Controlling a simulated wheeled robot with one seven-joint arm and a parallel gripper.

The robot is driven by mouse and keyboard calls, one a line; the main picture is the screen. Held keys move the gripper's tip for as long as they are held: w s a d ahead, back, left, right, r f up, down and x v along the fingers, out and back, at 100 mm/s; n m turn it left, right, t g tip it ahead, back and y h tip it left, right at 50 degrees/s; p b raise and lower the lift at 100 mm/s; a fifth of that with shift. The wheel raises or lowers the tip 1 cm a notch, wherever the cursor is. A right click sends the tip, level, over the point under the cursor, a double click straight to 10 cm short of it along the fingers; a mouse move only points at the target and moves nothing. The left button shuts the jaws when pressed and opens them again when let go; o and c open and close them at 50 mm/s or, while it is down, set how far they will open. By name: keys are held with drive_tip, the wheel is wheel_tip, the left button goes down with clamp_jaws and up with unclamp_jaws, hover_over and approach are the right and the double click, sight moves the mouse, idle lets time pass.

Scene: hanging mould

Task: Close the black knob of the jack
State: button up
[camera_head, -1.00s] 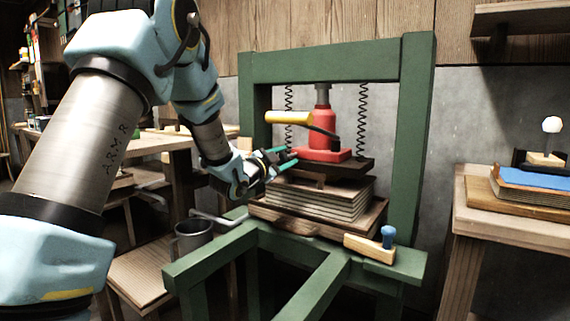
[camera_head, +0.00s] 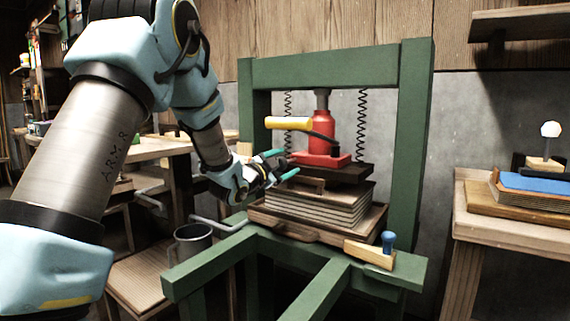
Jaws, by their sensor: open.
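The red jack (camera_head: 323,140) stands upright on a dark plate (camera_head: 345,172) inside the green press frame (camera_head: 325,67). Its yellow-ended handle (camera_head: 288,123) points left. The black knob cannot be made out clearly; the front left of the jack's base is near my fingers. My gripper (camera_head: 282,164) is open, with two green fingertips spread apart. It is just left of the jack's red base, below the handle, and nothing shows between the fingers.
A stack of boards (camera_head: 318,203) lies on a wooden tray (camera_head: 300,230) under the jack. Springs hang either side. A side table (camera_head: 480,228) stands right.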

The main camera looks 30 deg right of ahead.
drive_tip(key=v, duration=1.1)
drive_tip(key=shift+w, duration=0.1)
drive_tip(key=w+a+f+n+y, duration=0.2)
drive_tip(key=a+f+n+y, duration=0.35)
drive_tip(key=a, duration=0.45)
drive_tip(key=w+a+f+n+y, duration=0.2)
drive_tip(key=a+f+n+y, duration=0.35)
drive_tip(key=a, duration=0.35)
drive_tip(key=s+a+f+n+g+y, duration=0.3)
drive_tip(key=s+a+n+g, duration=0.1)
drive_tip(key=s+a, duration=0.45)
drive_tip(key=s+a+f+n+g+y, duration=0.25)
drive_tip(key=s+a+n, duration=0.25)
drive_tip(key=s+a, duration=0.35)
wheel_tip(320, 180, up, 23)
drive_tip(key=s+g+p, duration=0.1)
drive_tip(key=p, duration=2.2)
drive_tip(key=shift+s+p, duration=0.35)
